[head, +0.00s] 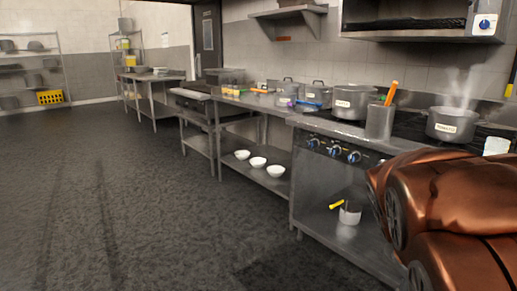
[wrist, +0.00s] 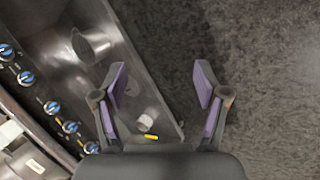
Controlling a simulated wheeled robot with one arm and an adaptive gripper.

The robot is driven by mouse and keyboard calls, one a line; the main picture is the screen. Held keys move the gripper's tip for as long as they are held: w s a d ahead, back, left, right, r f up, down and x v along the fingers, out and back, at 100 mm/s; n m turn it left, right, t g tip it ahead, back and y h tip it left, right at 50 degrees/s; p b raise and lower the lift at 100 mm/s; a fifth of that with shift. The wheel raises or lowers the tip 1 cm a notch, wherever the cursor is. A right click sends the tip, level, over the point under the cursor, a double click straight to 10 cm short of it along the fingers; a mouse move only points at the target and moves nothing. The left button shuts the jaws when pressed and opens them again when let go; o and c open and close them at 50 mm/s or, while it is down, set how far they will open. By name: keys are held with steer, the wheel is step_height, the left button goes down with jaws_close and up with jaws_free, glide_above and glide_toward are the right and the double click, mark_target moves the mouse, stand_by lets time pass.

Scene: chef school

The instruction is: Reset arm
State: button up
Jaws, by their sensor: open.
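My gripper (wrist: 160,88) shows in the wrist view with its two purple-padded fingers spread apart and nothing between them. It points down over the dark floor (wrist: 265,70) and the front edge of the stove's lower shelf (wrist: 158,115). The gripper itself does not show in the head view. There, part of my own copper-coloured arm fills the lower right corner and hides part of the stove front.
The stove (head: 310,180) stands at the right, with a steaming pot (head: 452,124) and a utensil holder (head: 379,122) on top. A pot with a yellow handle (head: 349,213) sits below. Three white bowls (head: 257,162) lie on a low shelf. The floor (head: 130,200) at left is clear.

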steer(key=s+a+f+m+g+y, duration=0.1)
steer(key=s+a+f+y, duration=0.25)
steer(key=s+a, duration=0.55)
steer(key=s+a+f+g+y, duration=0.15)
steer(key=s+a+f, duration=0.35)
steer(key=a, duration=0.6)
step_height(320, 180, up, 25)
steer(key=s+p, duration=0.2)
steer(key=p, duration=2.1)
steer(key=shift+s+d+r+t, duration=0.2)
steer(key=shift+s+d+t, duration=0.15)
steer(key=shift+t, duration=0.1)
steer(key=shift+w, duration=0.1)
